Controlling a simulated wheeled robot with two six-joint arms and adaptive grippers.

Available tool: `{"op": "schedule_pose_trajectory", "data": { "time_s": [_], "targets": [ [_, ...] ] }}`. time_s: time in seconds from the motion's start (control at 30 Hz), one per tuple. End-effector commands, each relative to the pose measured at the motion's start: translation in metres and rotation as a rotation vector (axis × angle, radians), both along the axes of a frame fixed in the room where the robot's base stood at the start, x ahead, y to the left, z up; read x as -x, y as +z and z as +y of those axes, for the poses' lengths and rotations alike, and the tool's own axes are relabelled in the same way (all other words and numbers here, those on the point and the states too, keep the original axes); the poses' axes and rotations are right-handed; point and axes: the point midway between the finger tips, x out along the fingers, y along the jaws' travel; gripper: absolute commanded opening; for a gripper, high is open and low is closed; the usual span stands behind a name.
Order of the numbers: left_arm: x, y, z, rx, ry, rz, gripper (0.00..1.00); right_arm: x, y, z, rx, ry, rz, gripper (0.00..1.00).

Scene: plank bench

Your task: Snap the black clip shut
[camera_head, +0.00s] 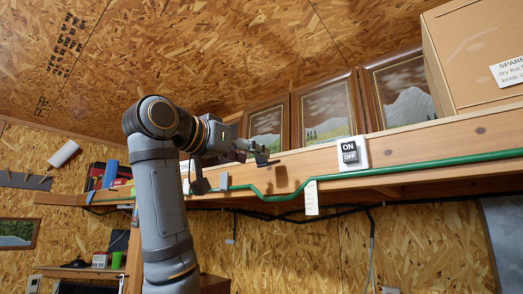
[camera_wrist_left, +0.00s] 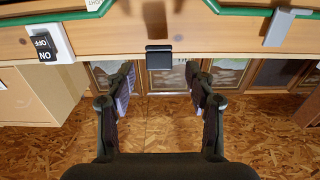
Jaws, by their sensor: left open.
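The small black clip (camera_wrist_left: 158,58) sits at the edge of the wooden plank, straight ahead between my left fingertips in the left wrist view. In the head view a small dark shape beside the upper finger (camera_head: 262,160) looks like this clip, partly covered by the gripper. Whether its flap stands open is hard to tell. My left gripper (camera_head: 232,167) is open and empty in front of the plank. Its two fingers also show in the left wrist view (camera_wrist_left: 158,84), spread apart and not visibly touching the clip. My right gripper is out of view.
A green hose (camera_head: 420,164) runs along the plank (camera_head: 440,138). A grey bracket (camera_head: 224,181), a white tag (camera_head: 311,198) and an ON/OFF switch (camera_head: 351,153) are on it. Framed pictures (camera_head: 328,112) and a cardboard box (camera_head: 465,60) stand behind.

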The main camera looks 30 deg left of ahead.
Motion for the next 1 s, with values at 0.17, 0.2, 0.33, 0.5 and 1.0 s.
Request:
{"op": "schedule_pose_trajectory", "data": {
  "time_s": [0.17, 0.2, 0.33, 0.5, 1.0],
  "targets": [
    [-0.031, 0.004, -0.003, 0.000, -0.001, 0.002, 0.55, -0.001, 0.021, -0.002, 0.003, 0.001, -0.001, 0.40],
    [-0.036, 0.003, -0.003, 0.001, 0.000, 0.002, 0.55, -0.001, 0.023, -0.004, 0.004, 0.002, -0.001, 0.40],
    [-0.043, 0.001, -0.003, 0.001, 0.000, 0.000, 0.55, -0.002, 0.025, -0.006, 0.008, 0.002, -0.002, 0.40],
    [-0.044, 0.000, -0.004, 0.001, 0.000, -0.001, 0.55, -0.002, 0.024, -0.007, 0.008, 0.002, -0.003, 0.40],
    [-0.044, 0.000, -0.004, 0.001, 0.000, 0.000, 0.00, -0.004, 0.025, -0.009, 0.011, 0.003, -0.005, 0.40]
  ]
}}
